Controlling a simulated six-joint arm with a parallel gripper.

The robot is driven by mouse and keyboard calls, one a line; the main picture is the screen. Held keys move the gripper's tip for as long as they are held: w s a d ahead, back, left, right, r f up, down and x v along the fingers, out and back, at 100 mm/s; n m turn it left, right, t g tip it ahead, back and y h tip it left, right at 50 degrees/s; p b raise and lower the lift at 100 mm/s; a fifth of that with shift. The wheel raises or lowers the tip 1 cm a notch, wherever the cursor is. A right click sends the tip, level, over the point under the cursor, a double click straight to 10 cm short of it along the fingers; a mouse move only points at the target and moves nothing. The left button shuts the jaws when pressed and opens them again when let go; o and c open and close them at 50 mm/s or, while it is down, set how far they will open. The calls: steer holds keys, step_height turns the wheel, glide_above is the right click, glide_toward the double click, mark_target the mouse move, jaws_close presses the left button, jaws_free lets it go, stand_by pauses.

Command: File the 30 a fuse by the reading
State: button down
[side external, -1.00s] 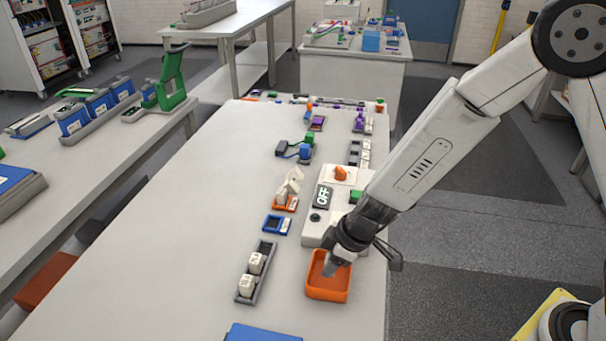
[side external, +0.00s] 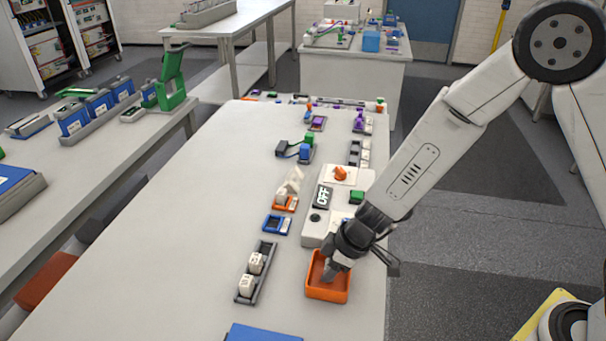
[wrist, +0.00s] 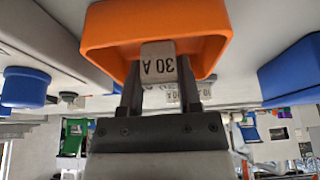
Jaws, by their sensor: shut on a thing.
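My gripper (side external: 331,274) points down into the orange tray (side external: 328,294) near the table's right edge. In the wrist view, my gripper (wrist: 160,90) is shut on a pale fuse (wrist: 158,65) marked "30 A", which shows upside down. The orange tray (wrist: 106,35) is around or just behind the fuse. I cannot tell whether the fuse touches the tray floor. The white tester (side external: 319,228) behind the tray has a display (side external: 323,196) reading "OFF". A grey rack (side external: 267,251) left of the tray holds two white fuses.
A blue holder (side external: 277,224) and an orange holder with a raised white lid (side external: 292,184) stand left of the tester. A blue item (side external: 262,333) lies at the front edge. The table's left half is clear.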

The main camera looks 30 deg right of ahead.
steer(key=shift+f, duration=0.2)
steer(key=shift+c, duration=1.1)
jaws_free()
steer(key=shift+r, duration=0.15)
steer(key=v, duration=0.7)
steer(key=shift+r, duration=0.2)
steer(key=shift+s+d, duration=0.1)
